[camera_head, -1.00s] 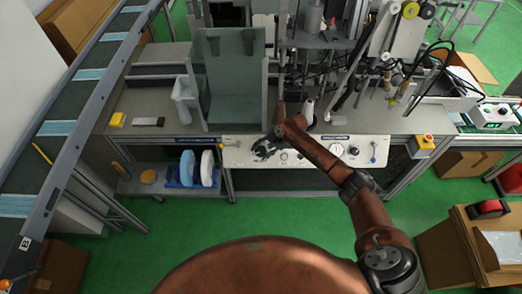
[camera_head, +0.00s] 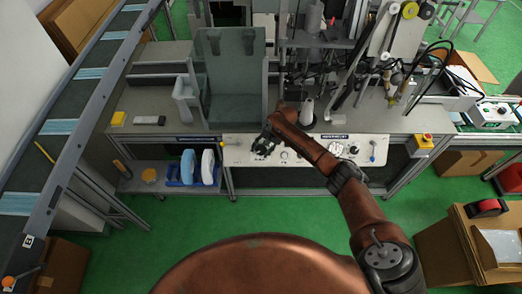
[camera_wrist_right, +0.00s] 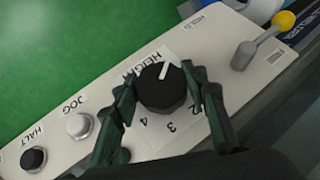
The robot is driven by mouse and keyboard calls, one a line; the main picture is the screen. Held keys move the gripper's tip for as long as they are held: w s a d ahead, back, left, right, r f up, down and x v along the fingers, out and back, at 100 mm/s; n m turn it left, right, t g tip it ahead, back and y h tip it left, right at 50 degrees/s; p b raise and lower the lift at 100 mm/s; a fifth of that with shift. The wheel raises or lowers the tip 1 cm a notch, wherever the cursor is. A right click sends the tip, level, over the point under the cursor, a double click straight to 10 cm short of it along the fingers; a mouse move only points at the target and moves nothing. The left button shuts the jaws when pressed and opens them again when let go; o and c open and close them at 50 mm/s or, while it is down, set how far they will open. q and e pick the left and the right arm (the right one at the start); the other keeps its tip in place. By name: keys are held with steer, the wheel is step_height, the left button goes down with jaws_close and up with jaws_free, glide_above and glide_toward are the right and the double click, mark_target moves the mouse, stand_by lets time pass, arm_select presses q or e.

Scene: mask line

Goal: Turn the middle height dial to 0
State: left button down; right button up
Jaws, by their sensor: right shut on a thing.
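The height dial (camera_wrist_right: 160,90) is a round black knob on a white panel, with a white pointer line. In the right wrist view the pointer aims up and slightly right, toward the word HEIGHT. The numbers 2, 3 and 4 show below the knob; the number at the pointer cannot be read. My right gripper (camera_wrist_right: 161,76) is shut on the dial, one dark green finger on each side. In the head view my right gripper (camera_head: 262,147) is at the left part of the panel and hides the dial. My left gripper is not in view.
Beside the dial sit a JOG button (camera_wrist_right: 79,125) and a black HALT button (camera_wrist_right: 34,158). A yellow-tipped lever (camera_wrist_right: 263,40) stands on the other side. The control panel (camera_head: 315,158) runs along the machine's front edge. Green floor (camera_head: 290,212) lies open before it.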

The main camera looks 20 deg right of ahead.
steer(key=o, duration=1.2)
steer(key=shift+c, duration=0.2)
steer(key=shift+r, duration=0.1)
steer(key=v, duration=1.1)
steer(key=shift+r, duration=0.3)
steer(key=shift+s+d, duration=0.1)
steer(key=shift+d, duration=0.05)
